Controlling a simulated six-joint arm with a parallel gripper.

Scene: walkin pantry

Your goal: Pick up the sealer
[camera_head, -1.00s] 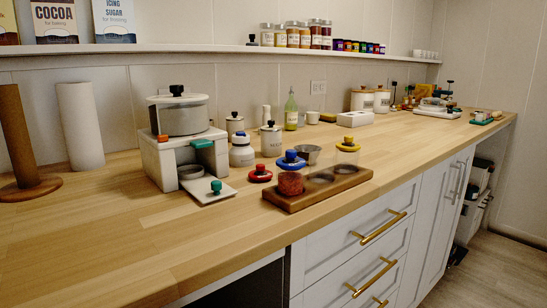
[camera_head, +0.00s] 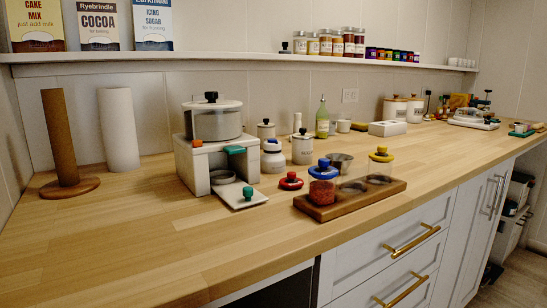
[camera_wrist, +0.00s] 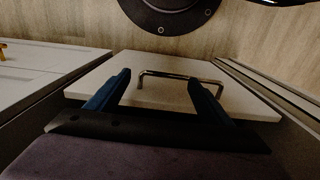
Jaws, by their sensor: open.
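I cannot tell for certain which thing is the sealer. A low white device with a clear, rounded top (camera_head: 472,117) stands at the far right of the counter in the head view and may be it; it is small there. A plain white oblong box (camera_head: 388,128) lies nearer, left of it. My gripper (camera_wrist: 159,82) shows only in the wrist view. Its two blue fingers are spread apart with nothing between them. Beyond them is a white panel with a metal bar handle (camera_wrist: 180,76). No counter object shows in the wrist view.
The wooden counter (camera_head: 180,240) is clear along its front left. A paper roll (camera_head: 118,130) stands at the left. A shelf (camera_head: 230,57) runs above.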

